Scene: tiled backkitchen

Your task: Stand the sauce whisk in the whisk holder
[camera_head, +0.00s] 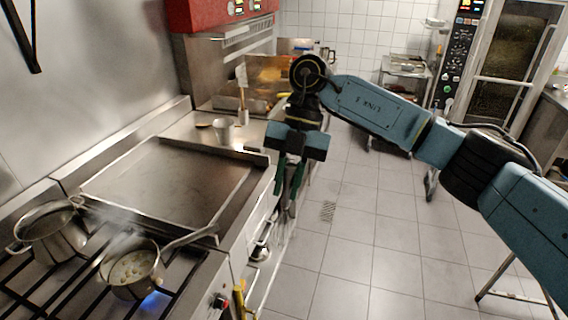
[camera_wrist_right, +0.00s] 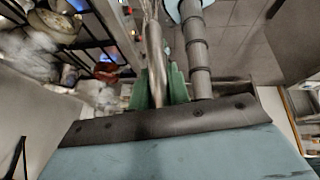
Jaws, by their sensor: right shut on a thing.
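My right gripper (camera_head: 290,192) hangs pointing down in the head view, beyond the right edge of the counter and over the floor. Its green fingers are shut on the sauce whisk (camera_wrist_right: 155,62), whose metal handle runs between them in the right wrist view. The whisk's wires are thin and hard to make out. On the counter behind the griddle stand a small metal cylinder (camera_head: 243,117), with a pale upright utensil in or behind it, and a metal cup (camera_head: 222,131). I cannot tell for sure which is the whisk holder. My left gripper is out of view.
A flat griddle (camera_head: 170,185) with raised edges fills the near counter. A steaming saucepan (camera_head: 132,272) sits over a blue flame, beside a larger pot (camera_head: 50,235). A red-topped unit (camera_head: 215,14) hangs behind. The tiled floor (camera_head: 365,240) to the right is open.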

